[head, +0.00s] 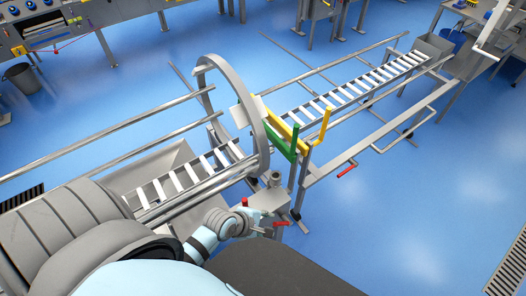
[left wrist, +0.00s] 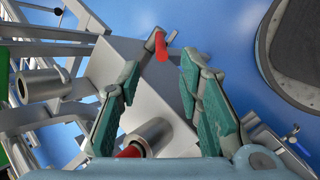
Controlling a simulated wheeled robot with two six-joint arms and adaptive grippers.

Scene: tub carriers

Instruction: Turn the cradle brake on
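A grey box (head: 268,199) stands beside the large cradle ring (head: 262,140), below a green post and a yellow post. A red lever (head: 281,224) sticks out of the box, and a red knob (head: 245,202) shows at its left. I cannot tell for sure which of these is the cradle brake. My left gripper (head: 260,227) is at the near side of the box. In the left wrist view its green-padded fingers (left wrist: 160,68) are apart, with the red lever (left wrist: 157,45) just past their tips, not gripped. A second red part (left wrist: 130,152) shows low between the fingers. My right gripper is out of view.
A roller track (head: 350,90) runs through the ring toward the back right, with steel rails along both sides. Another red lever (head: 347,171) hangs on the right rail. The blue floor (head: 420,210) at right is clear.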

